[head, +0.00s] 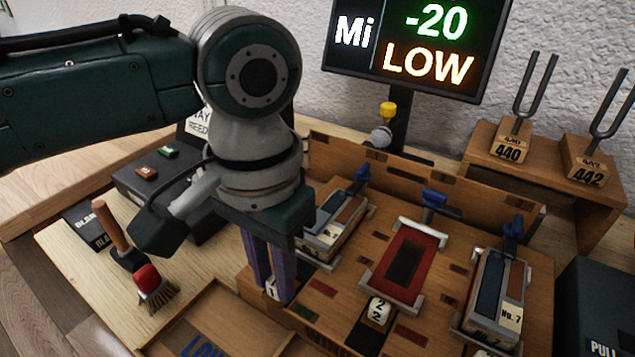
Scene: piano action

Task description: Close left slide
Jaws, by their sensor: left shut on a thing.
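My left gripper (270,272) reaches down from the upper left with its purple fingers close together. It is shut on a small white tab marked 1 (272,288) at the left front of the wooden action box, which I take to be the left slide's tab. The fingers hide most of the tab and the slot around it. A second white tab, marked 2 (378,310), stands in the middle of the box beside a dark slot. The left reed block (337,229) is partly hidden behind my gripper. My right gripper is not in view.
A red-framed opening (404,264) lies mid-box, and another reed block (497,297) is at the right. A screen (412,42) reads Mi, -20, LOW. Tuning forks stand on a wooden shelf (553,152). A red brush (150,283) and an open tray (222,318) lie at the left front.

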